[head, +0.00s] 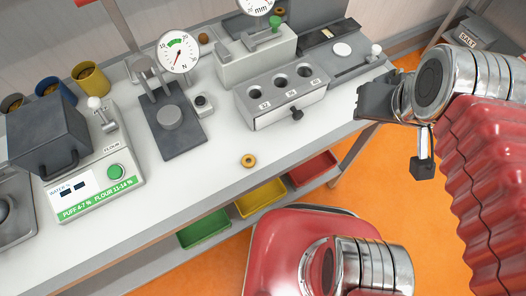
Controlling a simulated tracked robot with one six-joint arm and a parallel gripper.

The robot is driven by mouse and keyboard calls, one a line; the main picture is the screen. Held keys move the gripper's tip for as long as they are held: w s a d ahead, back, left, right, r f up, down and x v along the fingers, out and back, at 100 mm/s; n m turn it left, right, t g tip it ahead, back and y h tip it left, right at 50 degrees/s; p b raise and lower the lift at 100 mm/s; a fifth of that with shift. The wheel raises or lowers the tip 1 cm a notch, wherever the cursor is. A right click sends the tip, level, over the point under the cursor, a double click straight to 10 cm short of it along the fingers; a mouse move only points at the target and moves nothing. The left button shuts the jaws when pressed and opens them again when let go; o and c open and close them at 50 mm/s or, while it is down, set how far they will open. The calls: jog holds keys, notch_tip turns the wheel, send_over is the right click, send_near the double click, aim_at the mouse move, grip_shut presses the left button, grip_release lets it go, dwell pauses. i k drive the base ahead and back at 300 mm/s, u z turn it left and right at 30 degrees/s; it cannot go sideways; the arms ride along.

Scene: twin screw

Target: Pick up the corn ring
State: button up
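A small golden-yellow ring with a dark hole, which looks like the corn ring (248,160), lies flat on the white bench top (205,185) near its front edge. It is clear of other objects. My gripper (372,103) is dark and is at the right, over the right end of the bench as seen in the picture. It is well apart from the ring, to its right. Its fingers are seen edge-on, so I cannot tell whether they are open. I see nothing held in it.
A grey block with three holes (262,97) stands behind the ring. Green, yellow and red trays (315,168) sit below the bench edge. Bench around the ring is free.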

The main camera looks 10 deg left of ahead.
aim_at(247, 165)
jog(key=z, duration=0.2)
jog(key=k, duration=1.4)
jog(key=u, duration=1.35)
jog(key=i, duration=1)
jog(key=u, duration=0.05)
